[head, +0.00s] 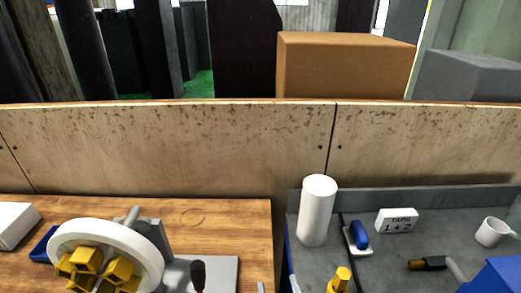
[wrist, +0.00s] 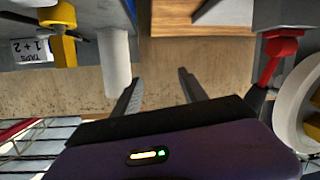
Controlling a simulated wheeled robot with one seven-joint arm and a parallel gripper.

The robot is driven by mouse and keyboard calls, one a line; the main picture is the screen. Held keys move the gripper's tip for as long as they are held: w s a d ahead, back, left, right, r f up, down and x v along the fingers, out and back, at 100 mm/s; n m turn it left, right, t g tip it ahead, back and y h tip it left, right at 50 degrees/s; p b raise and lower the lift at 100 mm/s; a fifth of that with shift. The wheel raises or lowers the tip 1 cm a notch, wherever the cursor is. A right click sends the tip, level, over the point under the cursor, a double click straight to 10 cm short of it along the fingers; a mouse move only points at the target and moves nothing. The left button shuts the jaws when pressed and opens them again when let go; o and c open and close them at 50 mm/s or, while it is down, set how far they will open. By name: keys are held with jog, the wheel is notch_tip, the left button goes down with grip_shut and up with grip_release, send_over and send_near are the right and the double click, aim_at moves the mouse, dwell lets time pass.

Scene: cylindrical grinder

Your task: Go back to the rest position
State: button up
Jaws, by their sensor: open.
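My gripper (wrist: 158,85) shows in the wrist view with its two dark fingers spread apart. Nothing is between the fingers. Pale speckled wood shows behind and between them. A white cylinder (wrist: 116,62) stands just left of the fingers in this view, and I cannot tell how far it is from them. The gripper does not show in the head view. There, the white cylinder (head: 317,212) stands upright on the grey bench.
In the head view, a white wheel with yellow parts (head: 151,252) stands on the wooden bench (head: 235,215). A box marked TAPS (head: 397,221), a blue-handled item (head: 358,236) and a mug (head: 492,232) are on the grey bench. A wooden panel (head: 170,145) runs behind. A red part (wrist: 275,58) shows in the wrist view.

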jog(key=s+d+m, duration=0.1)
jog(key=s+d, duration=0.4)
jog(key=s, duration=0.4)
jog(key=s+d+m+h, duration=0.1)
jog(key=s+d, duration=0.4)
jog(key=s, duration=0.5)
jog(key=s+d+m, duration=0.1)
jog(key=s+d, duration=0.5)
jog(key=s, duration=0.3)
jog(key=shift+s, duration=0.4)
jog(key=shift+d, duration=0.1)
